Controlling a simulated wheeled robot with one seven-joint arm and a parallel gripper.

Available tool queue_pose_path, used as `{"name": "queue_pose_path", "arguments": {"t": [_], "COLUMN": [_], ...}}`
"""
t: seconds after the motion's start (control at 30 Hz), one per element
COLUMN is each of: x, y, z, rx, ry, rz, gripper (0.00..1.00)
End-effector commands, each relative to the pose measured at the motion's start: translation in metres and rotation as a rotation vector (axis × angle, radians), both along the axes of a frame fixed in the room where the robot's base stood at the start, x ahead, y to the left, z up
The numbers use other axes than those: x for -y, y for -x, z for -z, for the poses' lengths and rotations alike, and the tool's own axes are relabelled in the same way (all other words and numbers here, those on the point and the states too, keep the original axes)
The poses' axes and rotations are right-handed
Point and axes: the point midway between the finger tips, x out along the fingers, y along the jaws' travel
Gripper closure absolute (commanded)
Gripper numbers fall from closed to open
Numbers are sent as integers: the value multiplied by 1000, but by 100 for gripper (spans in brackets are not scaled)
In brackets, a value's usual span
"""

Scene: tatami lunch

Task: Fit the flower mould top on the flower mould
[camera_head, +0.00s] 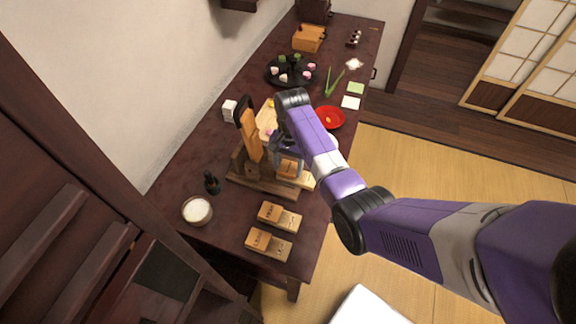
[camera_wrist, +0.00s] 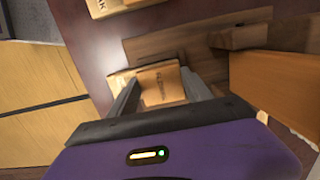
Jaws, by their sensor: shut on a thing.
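My gripper (camera_head: 288,158) is over the table beside the wooden stand. In the wrist view my gripper (camera_wrist: 162,92) has its two fingers on either side of an orange-brown wooden block, the flower mould top (camera_wrist: 160,82), and is shut on it. The block's dark lettering is too small to read surely. It also shows in the head view (camera_head: 289,168), partly hidden by my arm. A paler wooden piece, apparently the flower mould (camera_head: 307,180), lies under or beside it; its edge shows in the wrist view (camera_wrist: 121,79). I cannot tell whether the two touch.
Two similar labelled mould sets (camera_head: 280,217) (camera_head: 268,244) lie towards the table's near end. The stand (camera_head: 262,184) with an upright orange board (camera_head: 248,130) is close on the left. A red plate (camera_head: 330,117) is behind. A white bowl (camera_head: 197,210) stands at the left.

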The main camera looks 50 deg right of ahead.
Motion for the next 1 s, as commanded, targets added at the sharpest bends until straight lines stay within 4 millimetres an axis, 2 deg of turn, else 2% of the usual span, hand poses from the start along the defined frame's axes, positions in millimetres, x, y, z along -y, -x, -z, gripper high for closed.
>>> {"name": "queue_pose_path", "arguments": {"t": [0.3, 0.33, 0.4, 0.47, 0.8, 1.0], "x": [0, 0, 0, 0, 0, 3], "y": [0, 0, 0, 0, 0, -2], "z": [6, 6, 5, 5, 3, -22], "rx": [0, 0, 0, 0, 1, 4], "ry": [0, 0, 0, 0, 1, 2], "rz": [0, 0, 0, 0, 0, 0], "gripper": [82, 41, 27, 17, 17, 17]}}
